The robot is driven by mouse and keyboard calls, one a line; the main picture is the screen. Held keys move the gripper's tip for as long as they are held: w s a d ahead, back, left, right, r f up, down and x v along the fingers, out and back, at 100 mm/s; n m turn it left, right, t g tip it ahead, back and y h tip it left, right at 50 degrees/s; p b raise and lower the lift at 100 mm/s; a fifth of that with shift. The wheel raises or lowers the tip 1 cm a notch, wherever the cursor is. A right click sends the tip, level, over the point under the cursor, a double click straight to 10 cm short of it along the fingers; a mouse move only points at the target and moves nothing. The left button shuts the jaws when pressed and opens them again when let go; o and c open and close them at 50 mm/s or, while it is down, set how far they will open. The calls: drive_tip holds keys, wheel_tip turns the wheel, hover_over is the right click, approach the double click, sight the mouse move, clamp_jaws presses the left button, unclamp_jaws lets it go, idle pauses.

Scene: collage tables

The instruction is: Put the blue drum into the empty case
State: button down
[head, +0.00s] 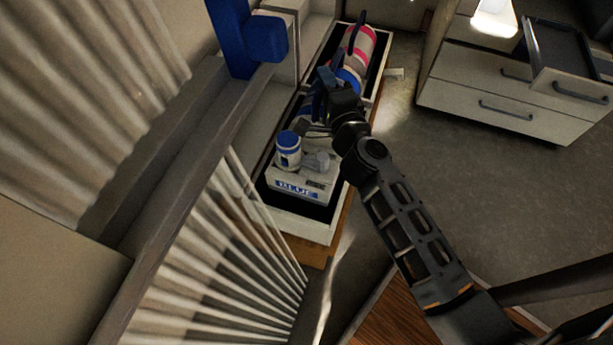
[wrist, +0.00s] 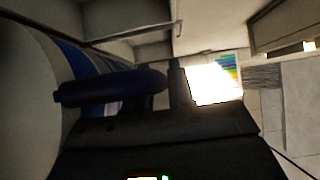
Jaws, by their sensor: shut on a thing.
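The blue drum (head: 350,79) is white with blue stripes and lies partly behind my gripper. In the wrist view it fills the left side (wrist: 78,68), with its dark blue handle (wrist: 110,88) across the jaws. My gripper (head: 322,98) is shut on this handle. The front case (head: 303,228), a white box with a dark lining, is below and in front of the gripper. Inside its near end are a white block with a blue label (head: 297,188) and a small blue-and-white can (head: 288,150). My gripper hides part of the case's far end.
A pink-striped drum (head: 359,46) lies in the back case, just beyond the blue drum. A blue object (head: 262,40) stands at upper left, near a beam. White corrugated panels (head: 215,260) flank the left. A cabinet with an open drawer (head: 570,50) stands at right; floor between is clear.

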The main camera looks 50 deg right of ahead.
sight(317, 123)
drive_tip(key=shift+w+a+f, duration=0.25)
drive_tip(key=shift+a+f, duration=0.3)
drive_tip(key=shift+a, duration=0.15)
drive_tip(key=shift+a+f+b, duration=0.1)
drive_tip(key=shift+f+b, duration=0.2)
drive_tip(key=shift+b, duration=0.2)
wheel_tip(317, 123, down, 9)
drive_tip(key=b, duration=0.9)
drive_tip(key=shift+f, duration=0.35)
drive_tip(key=c, duration=1)
unclamp_jaws()
drive_tip(key=shift+f, duration=0.15)
drive_tip(key=shift+o, duration=0.2)
